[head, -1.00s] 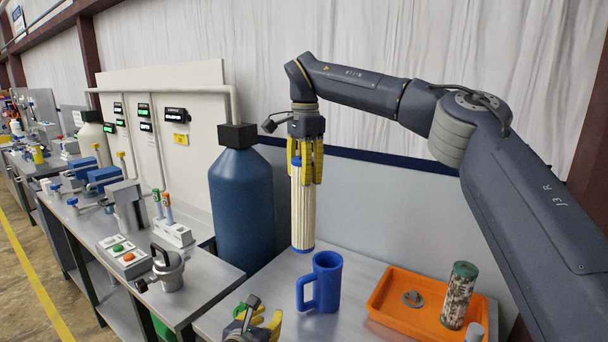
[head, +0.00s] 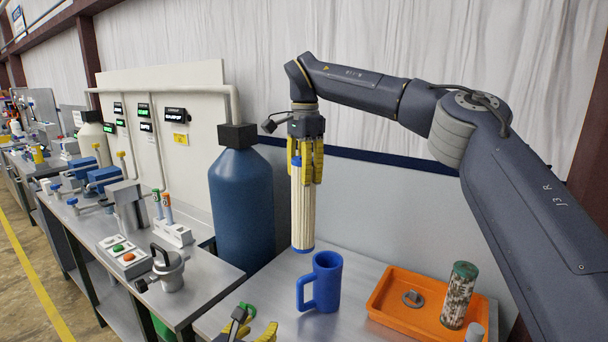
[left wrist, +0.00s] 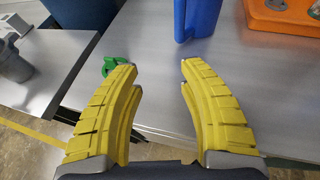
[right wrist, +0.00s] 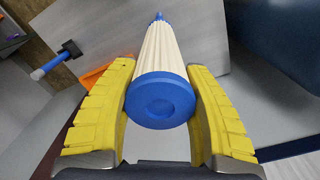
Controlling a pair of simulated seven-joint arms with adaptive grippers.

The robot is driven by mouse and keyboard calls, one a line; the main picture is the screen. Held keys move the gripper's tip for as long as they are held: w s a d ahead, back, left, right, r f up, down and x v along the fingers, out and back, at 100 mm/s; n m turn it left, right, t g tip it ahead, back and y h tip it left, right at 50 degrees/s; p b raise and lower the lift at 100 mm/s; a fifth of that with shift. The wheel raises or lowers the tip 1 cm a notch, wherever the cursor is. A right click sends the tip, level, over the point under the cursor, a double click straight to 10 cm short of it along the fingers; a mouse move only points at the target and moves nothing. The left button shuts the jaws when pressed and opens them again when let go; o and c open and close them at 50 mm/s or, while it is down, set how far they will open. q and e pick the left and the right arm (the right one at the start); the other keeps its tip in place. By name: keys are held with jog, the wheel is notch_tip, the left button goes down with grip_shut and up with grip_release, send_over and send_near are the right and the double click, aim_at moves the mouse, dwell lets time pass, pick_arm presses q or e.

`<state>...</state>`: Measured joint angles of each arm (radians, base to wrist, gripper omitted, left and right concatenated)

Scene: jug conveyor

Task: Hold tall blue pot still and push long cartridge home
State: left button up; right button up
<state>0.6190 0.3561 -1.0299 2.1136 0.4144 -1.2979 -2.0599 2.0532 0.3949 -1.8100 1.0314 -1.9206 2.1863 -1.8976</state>
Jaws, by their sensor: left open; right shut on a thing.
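The tall blue pot (head: 328,280), a blue jug with its handle to the left, stands upright on the grey bench. Part of it shows at the top of the left wrist view (left wrist: 203,14). The long cartridge (head: 303,210) is pale and ribbed with blue ends. My right gripper (head: 304,180) is shut on its upper part and holds it upright, above and slightly left of the pot. In the right wrist view the cartridge (right wrist: 178,48) runs away from between the fingers. My left gripper (head: 252,326) is open and empty at the front edge, left of the pot, not touching it.
An orange tray (head: 385,302) right of the pot holds a grey part and a dirty cartridge (head: 460,292). A large blue tank (head: 241,205) stands behind left. A small green part (left wrist: 116,66) lies near the left fingers. Bench between gripper and pot is clear.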

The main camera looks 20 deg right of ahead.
pick_arm(q)
jog(key=shift+o, duration=0.4)
jog(key=shift+n, duration=0.9)
jog(key=f, duration=0.2)
jog(key=s+f, duration=0.1)
jog(key=f, duration=0.1)
jog(key=a+f, duration=0.1)
jog(key=f, duration=0.2)
jog(key=shift+s+a+f, duration=0.1)
jog(key=shift+s, duration=0.25)
jog(key=shift+w+a+f+t, duration=0.15)
jog(key=shift+w+a+t, duration=0.05)
jog(key=shift+t, duration=0.4)
jog(key=shift+w+a+r+t, duration=0.1)
jog(key=shift+w+r+t, duration=0.2)
jog(key=shift+t, duration=0.3)
jog(key=shift+w+r+m+t+h, duration=0.2)
jog(key=shift+r+m+t+h, duration=0.3)
jog(key=shift+r+h, duration=0.3)
jog(key=shift+d+r+m+h, duration=0.3)
jog(key=shift+d+r, duration=0.15)
jog(key=shift+r, duration=0.2)
jog(key=shift+d+r, duration=0.25)
jog(key=shift+d, duration=0.05)
jog(key=shift+r+x, duration=0.15)
jog(key=shift+x, duration=2.75)
jog(key=shift+r+x, duration=0.1)
jog(key=shift+x, duration=2.8)
jog(key=shift+d, duration=0.1)
jog(key=shift+c, duration=0.5)
